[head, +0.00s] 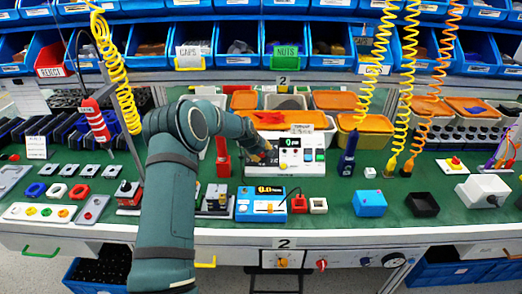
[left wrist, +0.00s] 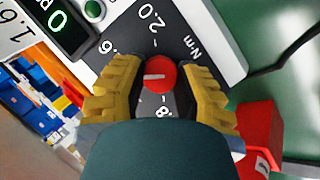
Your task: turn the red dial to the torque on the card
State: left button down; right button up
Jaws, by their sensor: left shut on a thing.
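The white control unit (head: 312,160) with a green display stands on the green bench in the head view. A small white card (head: 302,128) sits above it, its text too small to read fully. The left wrist view shows part of a white card (left wrist: 12,28) reading "1.6". The red dial (left wrist: 161,74) has a pale pointer line aimed left in that view, with scale marks around it including "2.0" and "N·m". My left gripper (left wrist: 160,88) has its yellow fingers either side of the dial and is shut on it; it also shows in the head view (head: 268,154). My right gripper is out of view.
A blue meter (head: 262,204) stands in front of the unit. Coiled yellow hoses (head: 404,95) hang at the right. Bench space right of the unit is partly free.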

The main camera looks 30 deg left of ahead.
pick_arm(q)
jog(key=m+g, duration=0.1)
jog(key=m, duration=0.1)
jog(key=shift+w+d+m+p, duration=0.1)
jog(key=shift+d+m+p, duration=0.05)
jog(key=shift+m+p, duration=0.2)
jog(key=shift+m+g+y, duration=0.4)
jog(key=shift+m, duration=0.25)
jog(key=shift+f, duration=0.1)
jog(key=c, duration=0.6)
grip_release()
jog(key=shift+s+r, duration=0.2)
jog(key=shift+r, duration=0.2)
jog(key=v, duration=1.1)
